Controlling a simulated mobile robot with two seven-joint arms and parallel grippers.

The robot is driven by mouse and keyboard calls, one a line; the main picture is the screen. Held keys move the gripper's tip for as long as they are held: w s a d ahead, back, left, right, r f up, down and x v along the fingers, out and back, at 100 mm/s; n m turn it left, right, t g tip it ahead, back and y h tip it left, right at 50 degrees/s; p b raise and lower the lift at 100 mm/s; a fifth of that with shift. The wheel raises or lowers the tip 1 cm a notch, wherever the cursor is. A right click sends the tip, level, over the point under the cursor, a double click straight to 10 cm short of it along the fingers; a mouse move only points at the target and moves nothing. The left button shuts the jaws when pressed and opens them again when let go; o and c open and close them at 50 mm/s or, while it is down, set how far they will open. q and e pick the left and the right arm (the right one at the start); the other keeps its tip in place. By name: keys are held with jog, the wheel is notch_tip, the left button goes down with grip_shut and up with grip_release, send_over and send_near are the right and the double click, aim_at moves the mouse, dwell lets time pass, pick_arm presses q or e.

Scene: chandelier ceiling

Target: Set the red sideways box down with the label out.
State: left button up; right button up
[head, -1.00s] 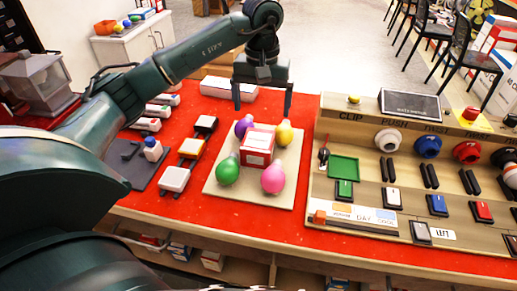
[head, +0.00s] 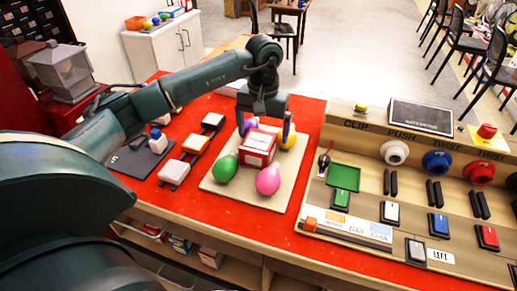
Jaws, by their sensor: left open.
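The red box (head: 258,150) with a white label sits among several balloon-like shapes on a beige board (head: 222,191) on the red table. The label is on the side facing me. My left gripper (head: 263,127) is open just above and behind the box, fingers pointing down. One finger is near the purple shape (head: 251,124) and the other near the yellow shape (head: 289,140). I cannot tell whether the fingers touch anything. My right gripper is not in view.
A green shape (head: 225,168) and a pink shape (head: 268,180) flank the box in front. A wooden panel with knobs and switches (head: 352,213) stands to the right.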

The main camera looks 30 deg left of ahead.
aim_at(259, 139)
pick_arm(q)
jog(key=shift+f, duration=0.6)
jog(key=f, duration=0.3)
jog(key=f+p, duration=0.1)
jog(key=shift+s+a+f, duration=0.2)
jog(key=shift+s+a, duration=0.05)
jog(key=shift+s, duration=0.1)
jog(key=shift+f, duration=0.2)
jog(key=shift+c, duration=0.4)
